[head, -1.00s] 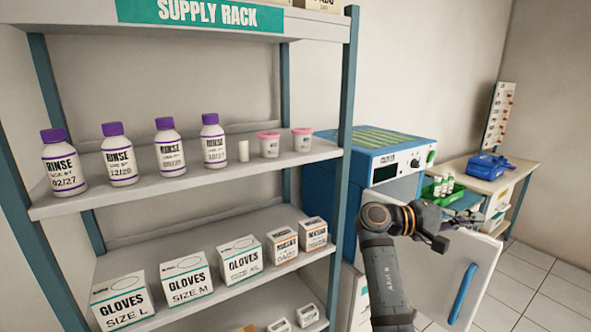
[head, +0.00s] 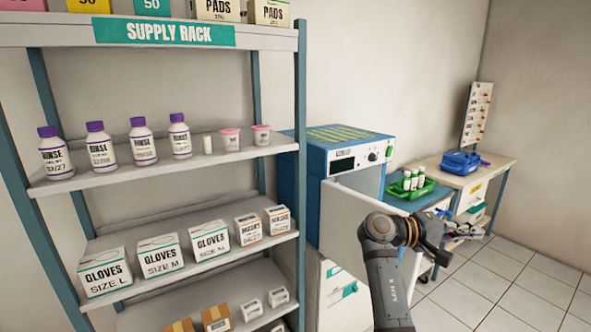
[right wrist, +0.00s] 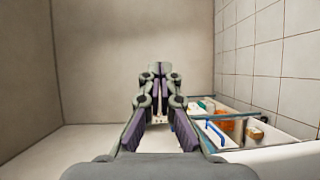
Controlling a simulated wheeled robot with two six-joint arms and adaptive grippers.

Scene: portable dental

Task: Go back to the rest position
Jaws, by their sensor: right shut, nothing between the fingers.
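My right gripper (head: 436,240) is at the end of the dark arm in the lower right of the head view, in front of a white open door panel (head: 362,192). In the right wrist view its fingers (right wrist: 158,72) are closed together with nothing between them. My left gripper is not in view.
The supply rack (head: 292,190) stands at left with rinse bottles, cups and glove boxes. Open tiled floor (head: 500,275) lies at right.

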